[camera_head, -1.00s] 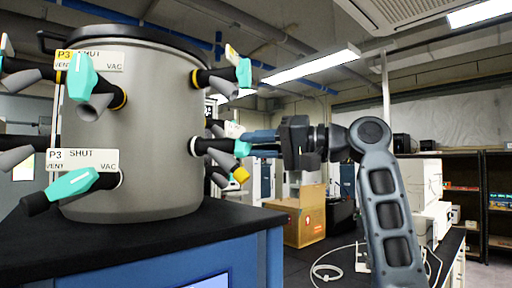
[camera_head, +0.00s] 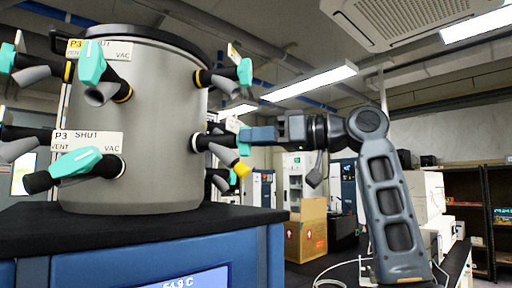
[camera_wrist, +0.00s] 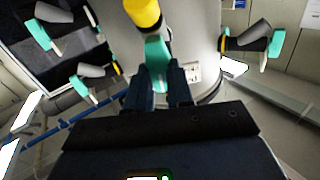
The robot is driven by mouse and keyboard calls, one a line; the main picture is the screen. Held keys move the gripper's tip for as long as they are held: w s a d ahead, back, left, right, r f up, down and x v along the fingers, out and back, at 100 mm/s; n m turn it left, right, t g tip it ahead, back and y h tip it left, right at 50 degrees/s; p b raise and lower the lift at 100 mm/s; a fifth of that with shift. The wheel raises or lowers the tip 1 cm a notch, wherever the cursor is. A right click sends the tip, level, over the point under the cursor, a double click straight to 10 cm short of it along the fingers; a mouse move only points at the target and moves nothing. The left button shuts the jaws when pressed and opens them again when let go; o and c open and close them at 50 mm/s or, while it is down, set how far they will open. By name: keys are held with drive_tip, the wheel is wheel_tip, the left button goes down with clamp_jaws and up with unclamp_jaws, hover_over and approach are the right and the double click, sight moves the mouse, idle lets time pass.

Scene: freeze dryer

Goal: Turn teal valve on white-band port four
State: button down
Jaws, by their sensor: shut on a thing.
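The grey drum (camera_head: 150,150) carries ports with black stems and teal handles. The lower right port has a white band (camera_head: 195,142) and a grey nozzle with a yellow tip (camera_head: 242,170). My gripper (camera_head: 246,135) reaches in from the right and is shut on this port's teal valve handle (camera_head: 233,125), which is partly hidden by the fingers. In the wrist view, my fingers (camera_wrist: 157,80) close around the teal handle (camera_wrist: 157,52), below the yellow tip (camera_wrist: 142,12).
A yellow-band port with a teal handle (camera_head: 245,71) sits just above. Other teal handles (camera_head: 76,162) and labels reading P3 SHUT are on the drum's near side. The drum stands on a blue cabinet (camera_head: 150,262). A cardboard box (camera_head: 306,232) and white boxes (camera_head: 428,195) stand behind my arm.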

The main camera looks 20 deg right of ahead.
drive_tip(key=n+b, duration=0.1)
drive_tip(key=n, duration=0.3)
drive_tip(key=n+b, duration=0.2)
drive_tip(key=n, duration=0.2)
drive_tip(key=n+b, duration=0.2)
drive_tip(key=n, duration=0.2)
drive_tip(key=shift+s+a+f, duration=0.1)
drive_tip(key=shift+s+f, duration=0.05)
drive_tip(key=shift+f, duration=0.1)
drive_tip(key=shift+n, duration=0.4)
drive_tip(key=c, duration=1)
unclamp_jaws()
drive_tip(key=shift+r, duration=0.1)
drive_tip(key=shift+s, duration=0.1)
drive_tip(key=b+v, duration=0.1)
drive_tip(key=v, duration=0.6)
drive_tip(key=shift+s+d+b, duration=0.2)
drive_tip(key=shift+d+b, duration=0.1)
